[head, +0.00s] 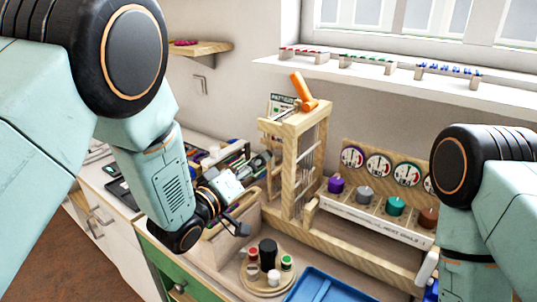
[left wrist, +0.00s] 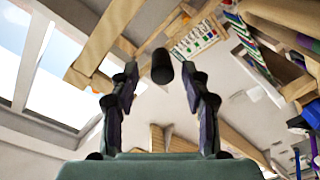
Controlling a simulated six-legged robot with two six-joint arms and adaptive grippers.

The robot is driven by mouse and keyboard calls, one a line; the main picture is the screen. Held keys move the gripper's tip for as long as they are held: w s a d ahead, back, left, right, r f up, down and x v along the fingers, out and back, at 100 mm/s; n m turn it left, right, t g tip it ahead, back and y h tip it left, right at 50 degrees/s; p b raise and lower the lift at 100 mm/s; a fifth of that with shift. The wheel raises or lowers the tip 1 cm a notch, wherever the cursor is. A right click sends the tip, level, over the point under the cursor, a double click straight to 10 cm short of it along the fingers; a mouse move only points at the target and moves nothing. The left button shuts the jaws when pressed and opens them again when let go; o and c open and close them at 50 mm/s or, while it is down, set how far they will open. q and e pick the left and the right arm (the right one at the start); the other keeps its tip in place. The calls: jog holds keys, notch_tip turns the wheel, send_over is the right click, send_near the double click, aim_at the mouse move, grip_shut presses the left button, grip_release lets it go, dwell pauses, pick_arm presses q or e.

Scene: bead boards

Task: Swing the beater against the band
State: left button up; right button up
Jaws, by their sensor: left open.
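The wooden band loom (head: 298,170) stands upright on the bench, with thin strands in its frame and an orange handle (head: 304,92) sticking up at its top. My left gripper (head: 252,196) is open just left of the loom. In the left wrist view my left gripper (left wrist: 160,100) has its two fingers spread wide. A dark cylinder (left wrist: 162,66), perhaps the beater's grip, shows beyond and between the fingertips, not clasped. I cannot clearly make out the beater or the band. My right arm enters at the right of the head view, but its gripper is out of frame.
A round tray (head: 250,284) with spools stands in front of the loom, beside a blue tray (head: 318,288). A rack of coloured bobbins (head: 375,222) and dials is to the right. A pattern card (left wrist: 195,40) is behind the loom. Windowsill racks (head: 365,62) are farther back.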

pick_arm(q)
jog(key=x, duration=0.6)
jog(key=shift+a+f, duration=0.2)
jog(key=shift+s+d+r, duration=0.1)
jog(key=shift+s+r, duration=0.1)
jog(key=shift+r, duration=0.05)
jog(key=shift+w+f, duration=0.25)
jog(key=shift+w, duration=0.05)
jog(key=c, duration=0.4)
jog(key=shift+r, duration=0.1)
grip_shut()
